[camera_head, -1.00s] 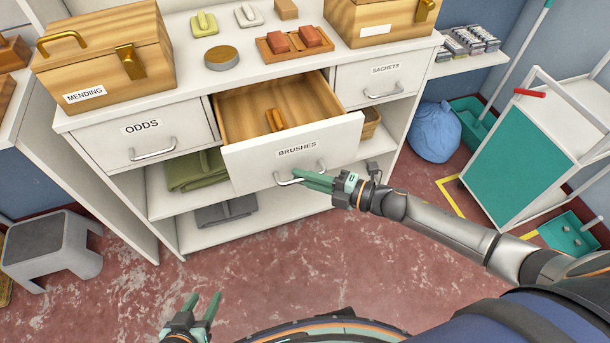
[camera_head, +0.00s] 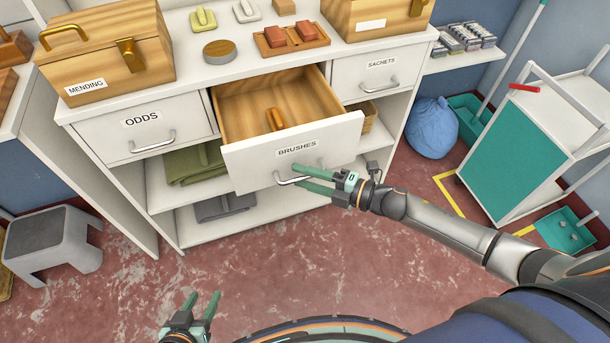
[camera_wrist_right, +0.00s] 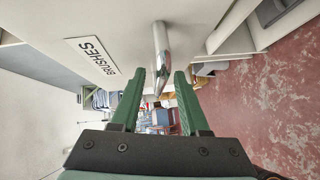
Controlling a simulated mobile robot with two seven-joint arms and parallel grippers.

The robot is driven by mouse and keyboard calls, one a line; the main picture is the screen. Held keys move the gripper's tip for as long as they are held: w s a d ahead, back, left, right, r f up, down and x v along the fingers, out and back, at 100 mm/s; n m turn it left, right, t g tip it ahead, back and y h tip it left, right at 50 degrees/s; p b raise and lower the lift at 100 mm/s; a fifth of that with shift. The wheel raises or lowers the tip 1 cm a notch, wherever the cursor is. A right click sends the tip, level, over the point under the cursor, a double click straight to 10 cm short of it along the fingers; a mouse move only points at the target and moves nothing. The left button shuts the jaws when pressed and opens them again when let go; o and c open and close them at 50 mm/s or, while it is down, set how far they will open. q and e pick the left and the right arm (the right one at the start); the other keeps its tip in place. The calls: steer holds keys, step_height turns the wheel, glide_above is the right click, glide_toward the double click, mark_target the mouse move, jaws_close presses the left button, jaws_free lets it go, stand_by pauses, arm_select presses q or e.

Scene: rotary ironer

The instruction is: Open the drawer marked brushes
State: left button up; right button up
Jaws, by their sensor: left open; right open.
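The drawer marked BRUSHES (camera_head: 250,155) is pulled well out of the white cabinet, and its wooden inside shows with an orange-brown item (camera_head: 275,119) in it. Its metal handle (camera_head: 283,181) is on the front, below the label. My right gripper (camera_head: 316,180) is at the handle, jaws open. In the right wrist view the handle (camera_wrist_right: 160,55) lies between and just ahead of the open green fingers (camera_wrist_right: 158,95). I cannot tell whether a finger touches it. My left gripper (camera_head: 203,305) is open and empty, low over the floor.
The ODDS drawer (camera_head: 145,128) and SACHETS drawer (camera_head: 382,75) are shut on either side. A MENDING box (camera_head: 105,55) stands on the cabinet top. A grey step stool (camera_head: 52,245) is at left, a blue bag (camera_head: 432,128) and a trolley (camera_head: 540,150) at right. Floor in front is clear.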

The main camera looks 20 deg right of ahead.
arm_select(q)
steer(key=shift+a+r, duration=0.1)
steer(key=shift+r, duration=0.05)
arm_select(e)
steer(key=v, duration=1.2)
steer(key=shift+s+d, duration=0.2)
steer(key=shift+r, duration=0.1)
arm_select(q)
step_height(320, 180, up, 8)
steer(key=s+a+p, duration=0.1)
steer(key=a+p, duration=0.1)
steer(key=p, duration=0.8)
steer(key=shift+s+a+n+y, duration=0.15)
steer(key=shift+a+n+y, duration=0.15)
steer(key=shift+y, duration=0.1)
arm_select(e)
steer(key=s+a+f+m+g+h, duration=0.1)
steer(key=s+a+m+h, duration=0.2)
steer(key=m, duration=0.9)
steer(key=s+a+f+m+h, duration=0.2)
steer(key=s+m+h, duration=0.5)
steer(key=m, duration=0.5)
steer(key=shift+s+a+g, duration=0.3)
steer(key=shift+a+g, duration=0.1)
steer(key=shift+a, duration=0.3)
arm_select(q)
steer(key=shift+d, duration=0.15)
